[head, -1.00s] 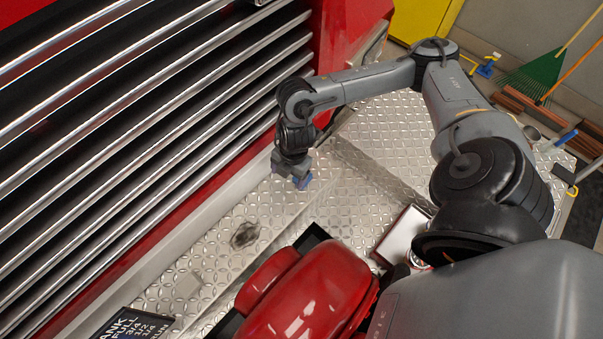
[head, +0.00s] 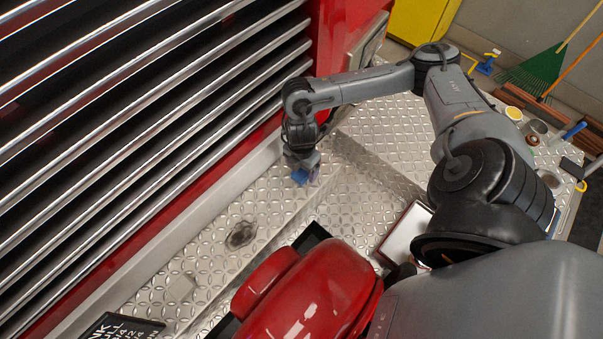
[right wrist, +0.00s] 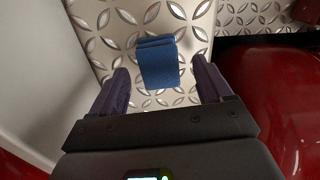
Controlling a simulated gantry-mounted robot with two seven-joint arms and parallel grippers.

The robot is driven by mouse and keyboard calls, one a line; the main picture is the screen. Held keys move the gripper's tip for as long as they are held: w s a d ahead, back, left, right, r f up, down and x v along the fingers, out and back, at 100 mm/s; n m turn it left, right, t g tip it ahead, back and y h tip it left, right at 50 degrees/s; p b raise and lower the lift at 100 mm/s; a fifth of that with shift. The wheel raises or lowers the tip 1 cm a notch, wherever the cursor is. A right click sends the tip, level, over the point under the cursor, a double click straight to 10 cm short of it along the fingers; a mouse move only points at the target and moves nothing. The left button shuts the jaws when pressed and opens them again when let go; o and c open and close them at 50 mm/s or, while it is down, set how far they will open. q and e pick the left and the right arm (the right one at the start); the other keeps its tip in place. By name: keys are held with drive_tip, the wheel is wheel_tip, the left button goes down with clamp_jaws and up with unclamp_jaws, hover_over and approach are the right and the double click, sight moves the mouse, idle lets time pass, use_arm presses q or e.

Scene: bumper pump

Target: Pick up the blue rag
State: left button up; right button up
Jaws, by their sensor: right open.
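The blue rag (right wrist: 158,62) is a folded blue cloth lying on the diamond-plate metal surface. In the right wrist view it lies just ahead of and between the open fingers of my right gripper (right wrist: 162,88), apart from both. In the head view only a small blue part of the rag (head: 300,176) shows under the right gripper (head: 308,170), which points down above the plate near the red grille's base. The gripper hides the rest. My left gripper is not in view.
A red rounded machine part (head: 310,300) stands close to the plate's near side. The slatted red grille (head: 150,130) rises at the left. A dark stain (head: 241,235) marks the open plate. A white-topped box (head: 405,232) sits to the right.

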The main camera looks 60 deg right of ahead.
drive_tip(key=shift+f, duration=1.3)
drive_tip(key=c, duration=1)
drive_tip(key=shift+r, duration=0.1)
drive_tip(key=shift+c, duration=0.2)
drive_tip(key=shift+r, duration=0.75)
wheel_tip(320, 180, up, 3)
drive_tip(key=shift+w+f, duration=0.1)
drive_tip(key=shift+f, duration=0.05)
drive_tip(key=s+d+r, duration=0.5)
drive_tip(key=s+r, duration=0.1)
drive_tip(key=s, duration=0.4)
drive_tip(key=shift+s+r+b, duration=0.3)
drive_tip(key=shift+s+r, duration=0.05)
